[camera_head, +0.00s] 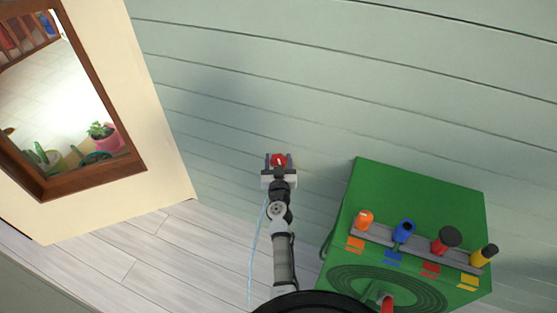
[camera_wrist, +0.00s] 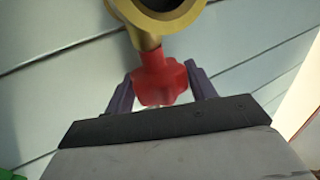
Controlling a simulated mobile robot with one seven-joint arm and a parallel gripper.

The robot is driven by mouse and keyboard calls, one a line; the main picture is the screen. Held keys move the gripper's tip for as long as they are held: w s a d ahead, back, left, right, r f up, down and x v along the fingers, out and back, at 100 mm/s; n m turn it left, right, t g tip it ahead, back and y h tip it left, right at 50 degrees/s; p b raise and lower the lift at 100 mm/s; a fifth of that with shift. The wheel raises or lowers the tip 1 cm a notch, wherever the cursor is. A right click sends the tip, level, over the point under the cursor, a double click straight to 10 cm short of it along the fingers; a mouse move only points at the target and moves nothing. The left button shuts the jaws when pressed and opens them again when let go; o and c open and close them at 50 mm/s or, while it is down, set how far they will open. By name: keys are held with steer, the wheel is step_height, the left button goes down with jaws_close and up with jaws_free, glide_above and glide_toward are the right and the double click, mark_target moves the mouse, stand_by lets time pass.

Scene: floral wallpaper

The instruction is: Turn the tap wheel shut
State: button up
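The red tap wheel (camera_head: 279,160) sits at the wall in the middle of the head view. In the wrist view the wheel (camera_wrist: 160,80) is a lobed red knob on a brass stem, below a round brass opening (camera_wrist: 158,8). My gripper (camera_head: 278,162) reaches up to it, with one purple finger on each side of the wheel. It also shows in the wrist view (camera_wrist: 162,88), with the wheel between the fingers. The fingers stand apart, with what look like narrow gaps to the wheel; contact is hard to tell. A thin light-blue strand (camera_head: 256,250) runs down left of my arm.
A green cabinet (camera_head: 420,190) stands to the right, with orange, blue, red and yellow-marked handles on a grey rail (camera_head: 420,248). A wood-framed window (camera_head: 110,175) is at the left. The pale plank floor (camera_head: 150,250) and wall around the wheel look clear.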

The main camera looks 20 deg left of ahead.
steer(key=c, duration=0.5)
steer(key=shift+r+m+h+p, duration=0.25)
steer(key=shift+m+h+p, duration=0.25)
steer(key=shift+p, duration=0.5)
steer(key=shift+r+m+t+h+p, duration=0.1)
steer(key=shift+m+t+h+p, duration=0.25)
steer(key=shift+h+p, duration=0.5)
steer(key=m+h+p, duration=0.1)
steer(key=p, duration=0.1)
steer(key=m+h+p, duration=0.1)
steer(key=p, duration=0.1)
steer(key=shift+a+r+t+h, duration=0.15)
steer(key=shift+t+h, duration=0.1)
steer(key=shift+h, duration=0.1)
steer(key=m+h, duration=0.1)
steer(key=m+h+p, duration=0.1)
steer(key=h, duration=0.1)
steer(key=shift+f+h, duration=0.3)
steer(key=shift+f, duration=0.05)
steer(key=shift+f+m+h, duration=0.1)
steer(key=shift+m+h, duration=0.75)
steer(key=shift+h, duration=0.35)
steer(key=shift+g+h, duration=0.3)
steer(key=shift+g, duration=0.1)
